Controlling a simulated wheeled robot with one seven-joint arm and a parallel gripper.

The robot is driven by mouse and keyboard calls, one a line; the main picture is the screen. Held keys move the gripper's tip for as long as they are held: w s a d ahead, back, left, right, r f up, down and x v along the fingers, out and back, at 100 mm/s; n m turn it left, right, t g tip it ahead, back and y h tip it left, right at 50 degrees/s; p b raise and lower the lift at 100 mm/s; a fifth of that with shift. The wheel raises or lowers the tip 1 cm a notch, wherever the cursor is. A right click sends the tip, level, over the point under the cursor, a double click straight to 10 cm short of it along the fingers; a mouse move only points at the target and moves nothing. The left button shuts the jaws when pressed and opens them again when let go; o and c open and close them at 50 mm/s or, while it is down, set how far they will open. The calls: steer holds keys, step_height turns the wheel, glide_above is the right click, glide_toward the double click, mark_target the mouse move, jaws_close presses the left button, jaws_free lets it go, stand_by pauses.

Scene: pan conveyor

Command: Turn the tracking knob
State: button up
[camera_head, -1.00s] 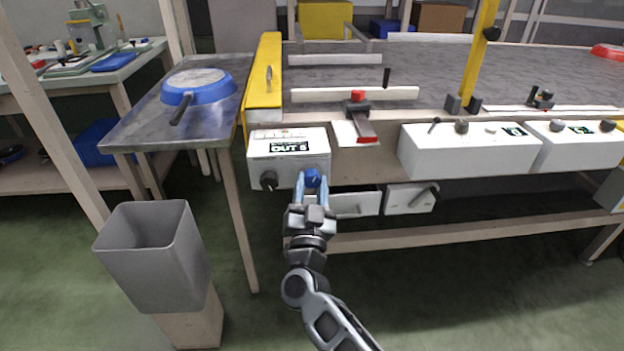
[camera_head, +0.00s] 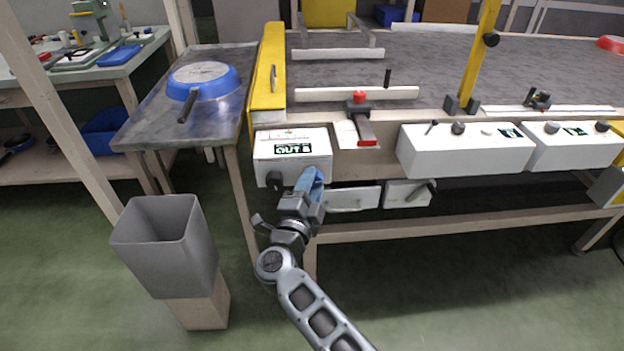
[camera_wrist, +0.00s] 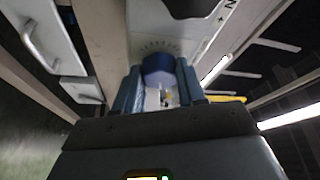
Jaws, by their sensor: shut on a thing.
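The white control box (camera_head: 290,148) with a dark label sits at the left end of the conveyor's front. My gripper (camera_head: 310,181) is at the right part of the box's front face, its blue fingers closed there. In the wrist view my gripper (camera_wrist: 158,92) has its two fingers on either side of a blue knob (camera_wrist: 159,66), with a ring of tick marks on the white face above it. The knob is hidden by the fingers in the head view. A black knob (camera_head: 274,180) is on the same face, left of my gripper.
A grey bin (camera_head: 165,240) stands on the floor at left. A metal side table (camera_head: 160,125) carries a blue pan (camera_head: 205,80). More white boxes (camera_head: 462,150) line the conveyor front at right. A drawer-like panel (camera_head: 352,199) with a handle is close right of my gripper.

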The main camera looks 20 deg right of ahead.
steer(key=shift+m+g+p, duration=0.5)
steer(key=shift+m+p, duration=0.1)
steer(key=shift+m, duration=0.5)
steer(key=o, duration=1.1)
steer(key=shift+c, duration=0.2)
steer(key=v, duration=0.7)
steer(key=shift+s+a+p, duration=0.2)
steer(key=shift+s+p, duration=0.1)
steer(key=shift+p, duration=0.05)
